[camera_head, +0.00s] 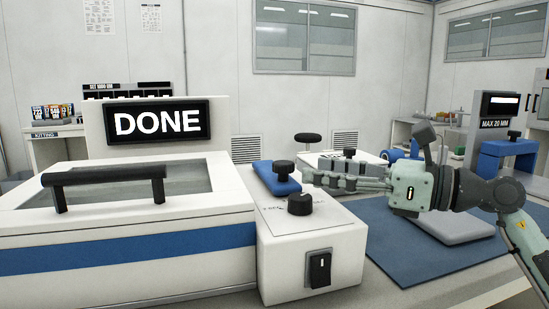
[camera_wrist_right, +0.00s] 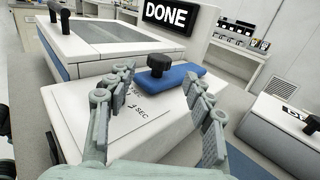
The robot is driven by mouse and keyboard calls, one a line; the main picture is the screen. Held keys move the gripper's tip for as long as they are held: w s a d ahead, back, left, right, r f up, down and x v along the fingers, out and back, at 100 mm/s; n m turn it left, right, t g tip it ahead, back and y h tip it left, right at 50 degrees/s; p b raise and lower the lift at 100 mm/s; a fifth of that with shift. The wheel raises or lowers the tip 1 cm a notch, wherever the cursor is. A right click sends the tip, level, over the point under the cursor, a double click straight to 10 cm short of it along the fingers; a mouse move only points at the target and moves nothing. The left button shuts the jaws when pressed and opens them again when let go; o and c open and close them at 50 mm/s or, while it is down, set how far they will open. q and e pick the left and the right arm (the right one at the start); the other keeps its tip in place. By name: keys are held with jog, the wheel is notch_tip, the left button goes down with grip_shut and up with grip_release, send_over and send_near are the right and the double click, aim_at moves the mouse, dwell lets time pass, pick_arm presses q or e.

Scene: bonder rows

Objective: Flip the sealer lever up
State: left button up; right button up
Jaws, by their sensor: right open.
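The sealer (camera_head: 120,255) is a white machine with a blue stripe, on the left in the head view. A blue lever bar (camera_head: 266,178) with a black knob (camera_head: 284,168) lies low along its right side. The lever also shows between my fingers in the wrist view (camera_wrist_right: 183,78). My right gripper (camera_head: 312,178) reaches in from the right, fingers pointing left, above the sealer's side box. In the wrist view it is open and empty (camera_wrist_right: 165,95), its fingers spread on either side of the lever knob, apparently short of it. My left gripper is out of view.
The side box (camera_head: 335,240) carries a black dial (camera_head: 301,204) and a black rocker switch (camera_head: 320,270). A black lid handle (camera_head: 105,182) stands on the left. The display (camera_head: 158,122) reads DONE. A blue mat (camera_head: 390,255) lies on the right.

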aim_at(293, 165)
jog(key=shift+w+a, duration=0.25)
jog(key=shift+w+a+r, duration=0.15)
jog(key=shift+a, duration=0.2)
jog(key=p+x, duration=0.1)
jog(key=x, duration=0.4)
jog(key=shift+a, duration=0.1)
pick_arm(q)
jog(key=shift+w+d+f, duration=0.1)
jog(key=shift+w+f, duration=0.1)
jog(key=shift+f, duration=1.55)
pick_arm(e)
jog(key=shift+w+a, duration=0.25)
jog(key=shift+a, duration=0.35)
grip_shut()
